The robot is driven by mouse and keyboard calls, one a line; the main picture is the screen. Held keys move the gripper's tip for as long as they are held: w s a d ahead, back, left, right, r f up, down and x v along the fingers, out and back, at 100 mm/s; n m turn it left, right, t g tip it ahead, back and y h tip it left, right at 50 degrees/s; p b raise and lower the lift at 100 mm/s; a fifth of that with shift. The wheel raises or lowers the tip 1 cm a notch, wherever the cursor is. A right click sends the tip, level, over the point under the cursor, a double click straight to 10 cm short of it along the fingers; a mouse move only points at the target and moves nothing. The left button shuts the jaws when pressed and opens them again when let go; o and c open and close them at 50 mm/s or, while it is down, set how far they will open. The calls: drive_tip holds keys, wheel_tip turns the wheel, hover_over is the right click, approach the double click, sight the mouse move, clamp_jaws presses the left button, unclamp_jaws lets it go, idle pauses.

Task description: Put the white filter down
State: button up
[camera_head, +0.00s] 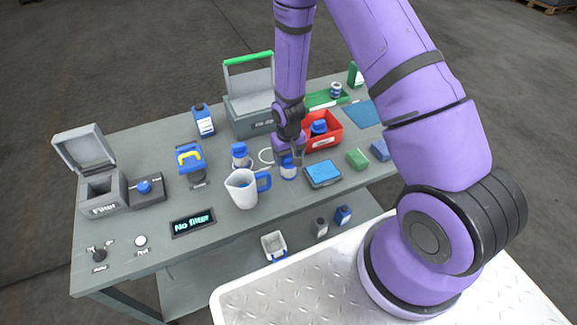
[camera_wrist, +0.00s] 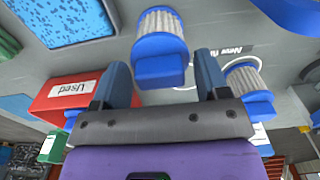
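A white pleated filter with a blue cap (camera_head: 288,173) stands on the grey bench directly below my gripper (camera_head: 288,158). In the wrist view the same filter (camera_wrist: 160,42) shows between and beyond my fingertips (camera_wrist: 162,75), its square blue grip toward me. Gaps show between the grip and both fingers, so my gripper is open around or just above it. A second similar filter (camera_head: 240,156) stands to the left on the bench; it also shows at the right of the wrist view (camera_wrist: 246,82). A white ring (camera_head: 265,155) marked as a new-filter spot lies between them, partly hidden.
A red "Used" bin (camera_head: 334,139) stands close behind to the right. A white jug with blue handle (camera_head: 241,190) and a blue-topped tray (camera_head: 322,174) are near. The open filter housing (camera_head: 108,191) stands left. A display (camera_head: 193,222) reads "No filter".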

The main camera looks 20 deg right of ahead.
drive_tip(key=c, duration=1.1)
drive_tip(key=shift+r, duration=0.15)
